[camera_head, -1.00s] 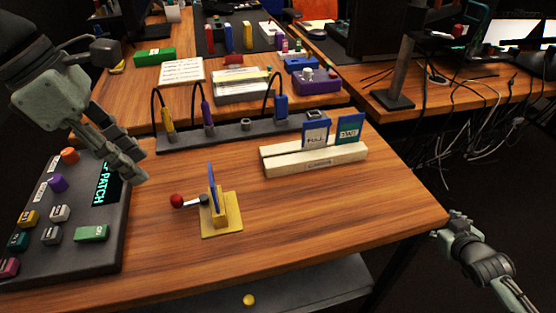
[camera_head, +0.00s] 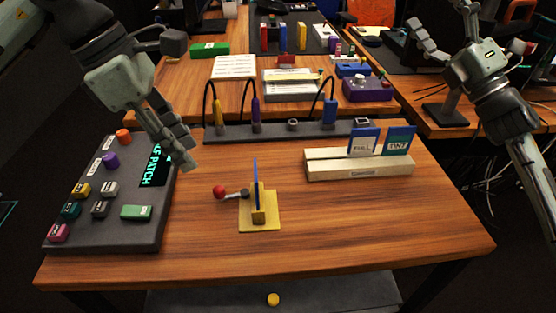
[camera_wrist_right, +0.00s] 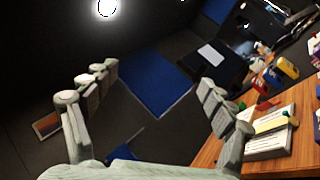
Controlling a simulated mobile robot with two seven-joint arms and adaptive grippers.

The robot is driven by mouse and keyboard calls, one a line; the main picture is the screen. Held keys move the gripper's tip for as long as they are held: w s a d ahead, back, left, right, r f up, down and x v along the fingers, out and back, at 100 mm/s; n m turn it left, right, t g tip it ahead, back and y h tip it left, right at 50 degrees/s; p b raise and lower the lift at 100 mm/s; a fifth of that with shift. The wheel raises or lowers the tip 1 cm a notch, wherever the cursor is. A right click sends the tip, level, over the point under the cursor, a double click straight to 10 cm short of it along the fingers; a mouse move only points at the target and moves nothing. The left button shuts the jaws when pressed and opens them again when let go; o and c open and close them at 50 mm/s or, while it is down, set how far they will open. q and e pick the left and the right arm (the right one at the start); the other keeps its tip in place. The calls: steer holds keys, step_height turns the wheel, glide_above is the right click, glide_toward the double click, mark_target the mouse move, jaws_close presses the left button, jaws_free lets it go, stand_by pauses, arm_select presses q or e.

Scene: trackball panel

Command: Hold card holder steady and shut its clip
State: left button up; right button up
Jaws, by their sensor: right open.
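The yellow card holder (camera_head: 259,224) stands upright near the front middle of the table. A blue card (camera_head: 256,179), seen nearly edge-on, stands in it. A clip lever with a red ball knob (camera_head: 219,191) sticks out to its left. My left gripper (camera_head: 190,154) hangs above the panel's right edge, left of the holder and apart from it. Its fingers overlap in view, so its opening is unclear. My right gripper (camera_head: 440,16) is raised at the upper right, far from the holder. In the right wrist view its fingers (camera_wrist_right: 160,95) are spread and empty.
A dark panel (camera_head: 125,232) with coloured knobs and keys lies at the left. Behind the holder are a rack with cables (camera_head: 275,132) and a pale card rail (camera_head: 360,169) with two cards. The table's front right is clear.

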steer(key=s+a+r+n+g+y, duration=0.5)
steer(key=a+r+n+g+y, duration=0.35)
steer(key=a+n, duration=0.55)
steer(key=s+a+n+g+h, duration=0.1)
steer(key=s+a+n+g, duration=0.2)
steer(key=a+n+g, duration=0.5)
steer(key=s+a+f+n+g+h, duration=0.25)
steer(key=a+f+h, duration=0.2)
steer(key=f, duration=0.35)
steer(key=s+a+f+n+g+h, duration=0.2)
steer(key=s+a+f+h, duration=0.15)
steer(key=a+f, duration=0.35)
steer(key=d+f+h, duration=0.1)
steer(key=f+h, duration=0.1)
steer(key=f, duration=0.2)
steer(key=s+d+f+h, duration=0.1)
steer(key=d+f+h, duration=0.1)
steer(key=f, duration=0.2)
steer(key=s+d+f+h, duration=0.1)
steer(key=d+f+h, duration=0.1)
steer(key=f, duration=0.3)
steer(key=shift+s+d+m+g+h, duration=0.15)
steer(key=shift+s+m+g+h, duration=0.1)
steer(key=shift+g+h, duration=0.15)
steer(key=x, duration=0.7)
steer(key=shift+f, duration=0.1)
steer(key=shift+c, duration=0.3)
